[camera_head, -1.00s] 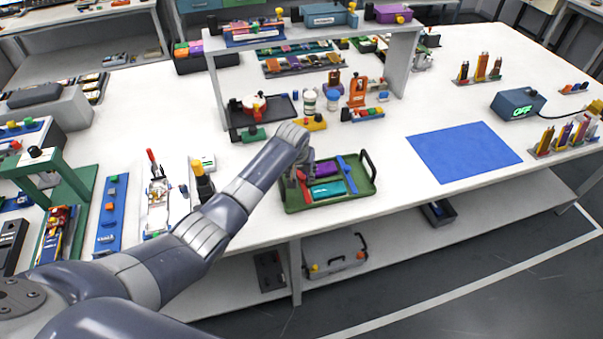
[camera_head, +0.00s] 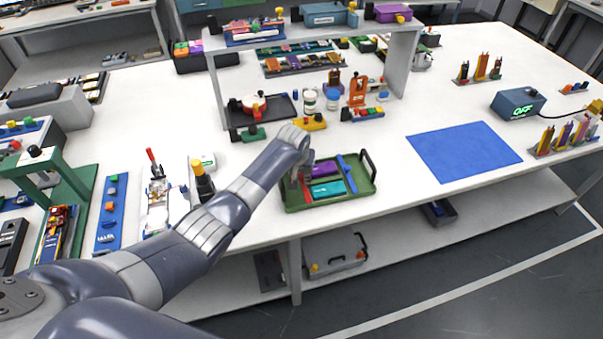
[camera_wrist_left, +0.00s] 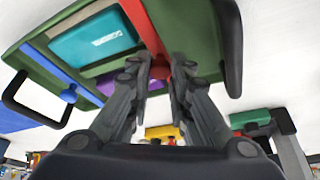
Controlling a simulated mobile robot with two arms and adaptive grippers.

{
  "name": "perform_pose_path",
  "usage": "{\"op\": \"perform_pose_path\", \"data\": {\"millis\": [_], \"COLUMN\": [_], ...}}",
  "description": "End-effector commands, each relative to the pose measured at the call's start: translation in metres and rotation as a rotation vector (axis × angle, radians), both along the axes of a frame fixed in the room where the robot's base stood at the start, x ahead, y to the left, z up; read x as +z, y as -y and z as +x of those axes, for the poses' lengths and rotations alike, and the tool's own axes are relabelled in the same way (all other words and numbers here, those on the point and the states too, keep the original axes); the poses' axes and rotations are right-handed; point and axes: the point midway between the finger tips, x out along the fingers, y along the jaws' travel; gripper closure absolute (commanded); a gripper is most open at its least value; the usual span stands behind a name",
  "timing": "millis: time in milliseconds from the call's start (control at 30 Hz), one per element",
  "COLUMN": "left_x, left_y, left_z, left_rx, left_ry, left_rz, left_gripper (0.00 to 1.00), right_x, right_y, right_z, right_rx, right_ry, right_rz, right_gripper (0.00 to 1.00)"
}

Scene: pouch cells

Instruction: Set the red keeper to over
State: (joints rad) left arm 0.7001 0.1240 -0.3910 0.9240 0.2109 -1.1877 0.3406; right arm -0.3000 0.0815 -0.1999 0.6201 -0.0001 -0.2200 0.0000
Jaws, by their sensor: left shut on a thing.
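The green tray (camera_head: 366,186) lies near the front edge of the table. It holds a teal pouch cell (camera_head: 328,189) and a purple pouch cell (camera_head: 321,170), with a blue keeper (camera_head: 347,174) to their right. The red keeper (camera_wrist_left: 142,24) shows as a strip beside the teal cell in the wrist view. My left gripper (camera_wrist_left: 162,66) is at the tray's left side, shut on the red keeper. The fingers hide the held part. In the head view my wrist covers much of the keeper. My right gripper is not in view.
A blue mat (camera_head: 463,151) lies to the right of the tray. A yellow-topped piece (camera_head: 310,123) and a green block (camera_head: 250,134) stand behind my wrist. A grey shelf (camera_head: 215,90) rises behind them. The table between tray and mat is clear.

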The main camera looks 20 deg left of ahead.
Motion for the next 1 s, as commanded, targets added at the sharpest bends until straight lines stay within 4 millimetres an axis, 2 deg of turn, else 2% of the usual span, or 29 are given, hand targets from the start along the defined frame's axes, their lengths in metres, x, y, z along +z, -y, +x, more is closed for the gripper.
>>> {"op": "perform_pose_path", "data": {"millis": [267, 533, 567, 633, 1000], "left_x": [-0.003, 0.0, 0.0, 0.0, 0.001], "left_y": [0.028, 0.03, 0.03, 0.03, 0.029], "left_z": [0.017, 0.017, 0.017, 0.017, 0.017], "left_rx": [0.0, -0.001, -0.001, -0.001, 0.0], "left_ry": [0.0, -0.001, -0.001, -0.001, 0.0], "left_rz": [-0.003, -0.002, -0.002, -0.002, -0.001], "left_gripper": [1.0, 1.0, 0.77, 0.61, 0.59], "right_x": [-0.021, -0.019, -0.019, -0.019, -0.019], "right_y": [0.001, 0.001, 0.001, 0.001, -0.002], "right_z": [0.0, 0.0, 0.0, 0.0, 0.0], "right_rx": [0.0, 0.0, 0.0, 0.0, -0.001], "right_ry": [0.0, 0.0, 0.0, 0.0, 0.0], "right_rz": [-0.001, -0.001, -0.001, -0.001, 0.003], "right_gripper": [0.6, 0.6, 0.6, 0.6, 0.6]}}
